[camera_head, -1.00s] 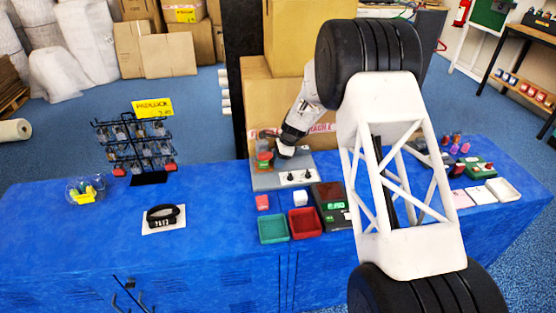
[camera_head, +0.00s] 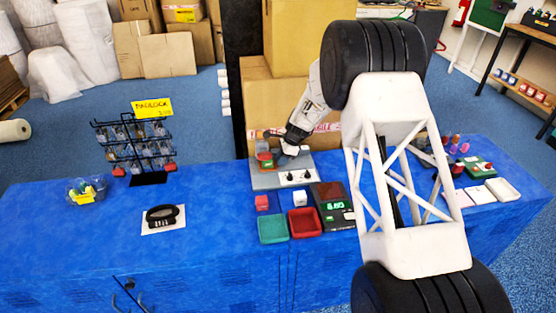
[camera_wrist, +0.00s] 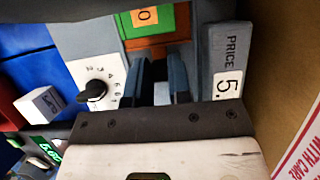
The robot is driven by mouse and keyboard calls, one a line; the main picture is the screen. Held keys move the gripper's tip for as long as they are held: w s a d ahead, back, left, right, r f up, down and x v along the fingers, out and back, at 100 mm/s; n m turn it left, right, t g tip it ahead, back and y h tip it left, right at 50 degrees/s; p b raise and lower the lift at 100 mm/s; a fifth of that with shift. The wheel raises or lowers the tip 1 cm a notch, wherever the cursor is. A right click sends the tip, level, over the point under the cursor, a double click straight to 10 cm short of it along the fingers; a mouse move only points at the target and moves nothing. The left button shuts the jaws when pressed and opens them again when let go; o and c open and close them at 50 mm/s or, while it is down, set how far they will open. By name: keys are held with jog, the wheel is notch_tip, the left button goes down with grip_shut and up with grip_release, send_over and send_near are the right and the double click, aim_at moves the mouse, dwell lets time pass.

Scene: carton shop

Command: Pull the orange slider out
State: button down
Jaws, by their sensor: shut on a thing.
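A grey device (camera_head: 268,181) stands at the back of the blue table, with a white dial panel (camera_head: 298,177) on its front. In the wrist view, an orange-brown slider (camera_wrist: 157,41) lies beside a green block (camera_wrist: 157,19) with an orange label. My gripper (camera_wrist: 161,68) has its dark fingers at the slider's near side, shut on it. The held part is mostly hidden between the fingers. In the head view, my gripper (camera_head: 291,149) is right of the red and green part (camera_head: 265,158) on the device.
A price plate (camera_wrist: 228,62) stands close beside the fingers, and the dial knob (camera_wrist: 93,91) is on their other side. In front of the device are a green tray (camera_head: 272,229), a red tray (camera_head: 304,222) and a scale (camera_head: 333,205). A padlock rack (camera_head: 135,145) stands left.

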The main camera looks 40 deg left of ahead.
aim_at(301, 163)
jog(key=w+d, duration=0.6)
jog(key=d, duration=0.1)
jog(key=shift+w, duration=0.5)
jog(key=c, duration=1.3)
grip_release()
jog(key=shift+o, duration=1.3)
jog(key=shift+r, duration=0.1)
jog(key=v, duration=0.7)
jog(key=shift+r, duration=0.3)
jog(key=shift+w+d+r, duration=0.1)
jog(key=shift+d, duration=0.1)
